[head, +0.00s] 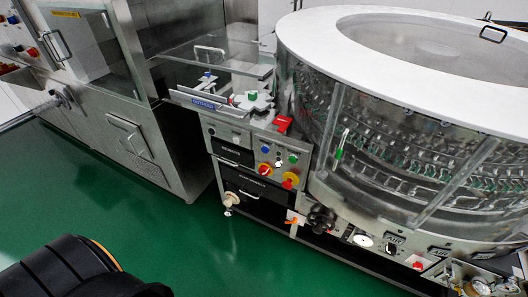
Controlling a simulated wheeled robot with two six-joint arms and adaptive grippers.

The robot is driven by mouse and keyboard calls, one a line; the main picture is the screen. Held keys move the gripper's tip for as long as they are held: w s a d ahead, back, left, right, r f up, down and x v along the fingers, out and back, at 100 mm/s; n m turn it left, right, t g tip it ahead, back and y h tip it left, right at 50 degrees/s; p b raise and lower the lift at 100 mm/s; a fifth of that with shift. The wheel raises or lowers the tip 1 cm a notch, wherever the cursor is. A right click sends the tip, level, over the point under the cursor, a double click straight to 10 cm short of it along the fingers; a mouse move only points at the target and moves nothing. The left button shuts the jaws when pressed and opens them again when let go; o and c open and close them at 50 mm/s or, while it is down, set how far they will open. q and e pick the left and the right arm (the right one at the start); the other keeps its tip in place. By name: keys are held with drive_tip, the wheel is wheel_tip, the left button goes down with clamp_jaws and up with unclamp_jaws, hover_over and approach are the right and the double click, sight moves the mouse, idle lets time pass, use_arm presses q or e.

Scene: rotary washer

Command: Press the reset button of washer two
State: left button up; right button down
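The rotary washer (400,130) fills the right side of the head view, a round glass-walled machine with a white ring top. To its left stands a steel control cabinet (232,160). Its panel carries a blue button (265,150), a green button (293,158), a small pale knob (279,163), a red control (265,169) and a red knob on a yellow plate (290,181). The labels are too small to read, so I cannot tell which one is the reset button or which washer is number two. Neither gripper is in view.
A large steel and glass cabinet (120,90) stands at the left. Below the washer's rim are gauges and a red button (418,265). The green floor (190,240) in front is clear. A black rounded part of mine shows at lower left.

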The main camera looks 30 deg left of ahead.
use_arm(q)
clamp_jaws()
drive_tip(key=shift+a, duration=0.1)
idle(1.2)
